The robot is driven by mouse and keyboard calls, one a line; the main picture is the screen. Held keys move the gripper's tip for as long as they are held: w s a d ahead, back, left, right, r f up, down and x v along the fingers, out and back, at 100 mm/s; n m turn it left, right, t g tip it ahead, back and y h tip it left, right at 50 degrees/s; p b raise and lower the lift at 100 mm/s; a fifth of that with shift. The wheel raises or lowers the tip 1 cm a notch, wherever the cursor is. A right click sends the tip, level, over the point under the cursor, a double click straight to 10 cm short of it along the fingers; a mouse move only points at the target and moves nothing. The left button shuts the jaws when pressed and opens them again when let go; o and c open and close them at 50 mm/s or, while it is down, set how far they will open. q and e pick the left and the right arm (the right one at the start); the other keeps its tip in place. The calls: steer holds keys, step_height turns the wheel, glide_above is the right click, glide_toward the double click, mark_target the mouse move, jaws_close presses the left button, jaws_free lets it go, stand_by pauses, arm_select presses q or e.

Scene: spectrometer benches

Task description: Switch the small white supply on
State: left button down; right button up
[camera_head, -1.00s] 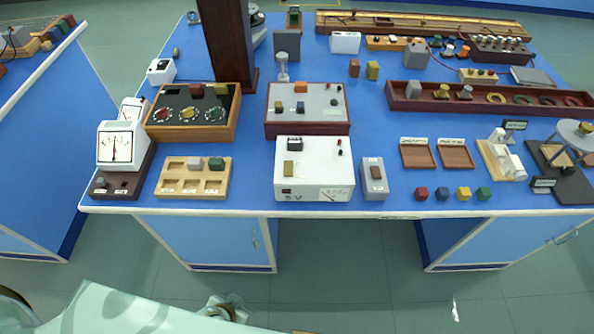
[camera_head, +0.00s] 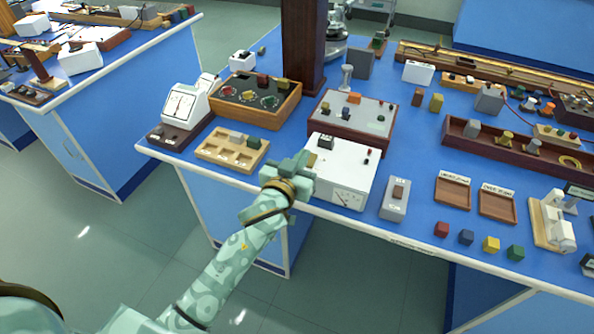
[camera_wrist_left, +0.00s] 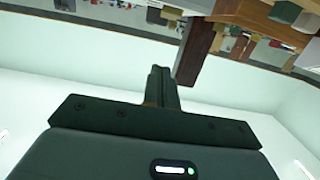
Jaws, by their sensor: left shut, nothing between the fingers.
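The small white supply (camera_head: 348,160) is a white box with a dial on its front, near the bench's front edge in the head view. Dark and red terminals and a black switch-like piece (camera_head: 326,142) sit on its top. My left gripper (camera_head: 300,166) is shut and empty at the supply's front left corner, hiding that corner and part of its front. I cannot tell whether it touches the supply. The left wrist view shows the shut fingers (camera_wrist_left: 160,86) against a pale, unclear background. My right gripper is not in view.
A wooden tray with compartments (camera_head: 217,151) lies left of the supply. A grey switch box (camera_head: 395,205) stands close on its right. A brown-sided box with a grey top (camera_head: 365,112) stands behind. Small coloured cubes (camera_head: 466,237) line the front edge farther right.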

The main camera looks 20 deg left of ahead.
mark_target(309, 162)
arm_select(q)
steer(key=w, duration=0.2)
steer(key=w+b, duration=0.1)
steer(key=w, duration=0.1)
steer(key=shift+d+f, duration=0.1)
steer(key=shift+f, duration=0.25)
steer(key=f, duration=0.1)
steer(key=f+b, duration=0.1)
steer(key=shift+w+f, duration=0.3)
steer(key=shift+w, duration=0.1)
steer(key=shift+w+f+b, duration=0.1)
steer(key=shift+f+b, duration=0.45)
steer(key=shift+f, duration=0.1)
steer(key=g+p, duration=0.1)
steer(key=p, duration=0.2)
steer(key=g+p, duration=0.1)
steer(key=p, duration=0.3)
steer(key=shift+w+r, duration=0.2)
steer(key=shift+r, duration=0.1)
steer(key=shift+f+p, duration=0.15)
steer(key=shift+p, duration=0.3)
steer(key=shift+f, duration=0.35)
